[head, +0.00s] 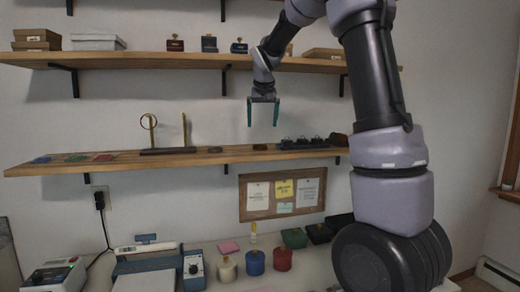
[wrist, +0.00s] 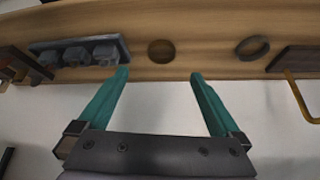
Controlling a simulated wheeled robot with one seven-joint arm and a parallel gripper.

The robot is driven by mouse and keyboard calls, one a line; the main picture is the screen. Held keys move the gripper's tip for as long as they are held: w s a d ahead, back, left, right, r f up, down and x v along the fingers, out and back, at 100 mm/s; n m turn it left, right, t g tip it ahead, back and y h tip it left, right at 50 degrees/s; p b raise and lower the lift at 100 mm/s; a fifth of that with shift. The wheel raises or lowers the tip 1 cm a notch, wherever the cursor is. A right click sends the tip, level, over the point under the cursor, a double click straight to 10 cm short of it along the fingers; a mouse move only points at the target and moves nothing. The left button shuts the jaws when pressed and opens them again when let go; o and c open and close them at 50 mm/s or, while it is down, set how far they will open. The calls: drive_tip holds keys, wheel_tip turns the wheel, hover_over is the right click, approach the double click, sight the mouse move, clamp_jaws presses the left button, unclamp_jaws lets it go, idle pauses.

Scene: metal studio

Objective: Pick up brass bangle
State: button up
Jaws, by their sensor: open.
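A brownish, brass-toned ring, which I take for the brass bangle (head: 260,147), lies flat on the lower wooden shelf (head: 110,165). It also shows in the wrist view (wrist: 150,52), straight beyond the gap between the fingertips. My gripper (head: 262,125) is open and empty, fingers pointing down, a little above the bangle and apart from it. Both teal fingers show in the wrist view (wrist: 160,74). A darker grey ring (head: 215,149) lies on the shelf to the left; it shows at the right in the wrist view (wrist: 252,40).
A dark rack with several blocks (head: 303,146) stands right of the bangle. A dark stand (head: 167,151) with brass uprights, one topped by a hoop, stands left. The upper shelf (head: 150,60) with boxes hangs above. A counter (head: 205,245) with jars lies below.

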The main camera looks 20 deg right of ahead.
sight(260, 148)
drive_tip(key=x, duration=1)
drive_tip(key=shift+w+a+f, duration=0.15)
drive_tip(key=shift+w, duration=0.25)
drive_tip(key=c, duration=1.3)
drive_tip(key=shift+c, duration=0.2)
